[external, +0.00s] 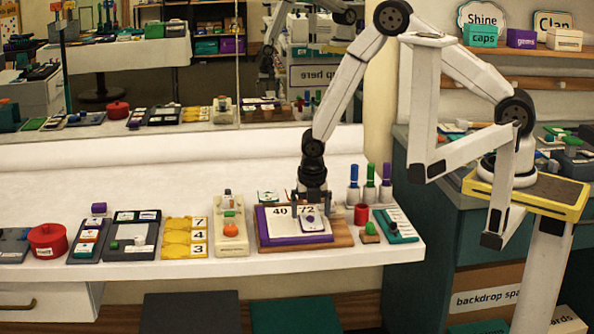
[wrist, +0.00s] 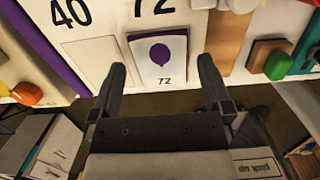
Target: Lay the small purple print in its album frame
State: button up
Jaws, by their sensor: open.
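The small print (wrist: 160,55), a white card with a purple balloon and the number 72, lies on the white album page under a printed 72, slightly turned. It also shows in the external view (external: 311,224). I cannot tell whether it sits fully inside its frame. The purple-edged album (external: 263,226) lies on a wooden board (external: 343,236); its page also carries a 40, with an empty pale rectangle (wrist: 93,58) below it. My gripper (wrist: 162,63) is open above the print, one finger on each side in the wrist view. It points down in the external view (external: 312,198).
A red cylinder (external: 361,214), a green-topped wooden block (external: 370,230) and a teal list board (external: 408,237) stand to the right. Capped markers (external: 370,190) stand behind. A beige board with an orange piece (external: 230,230) is left. The table's front edge is close.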

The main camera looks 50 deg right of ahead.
jog(key=shift+s+a+r, duration=0.1)
jog(key=shift+s+r, duration=0.05)
jog(key=shift+r, duration=0.95)
jog(key=shift+s+a+r, duration=0.1)
jog(key=shift+a+r, duration=0.05)
jog(key=shift+r, duration=0.9)
jog(key=shift+s+a+r, duration=0.1)
jog(key=shift+s+r, duration=0.05)
jog(key=shift+r, duration=0.95)
jog(key=s+d+r+m, duration=0.5)
jog(key=s+m, duration=0.2)
jog(key=m, duration=0.6)
jog(key=s+d+r+m+t+y, duration=0.1)
jog(key=s+d+r+m, duration=0.4)
jog(key=m, duration=0.9)
jog(key=s+d, duration=0.1)
jog(key=s, duration=0.2)
jog(key=shift+d+r, duration=0.2)
jog(key=shift+r, duration=0.2)
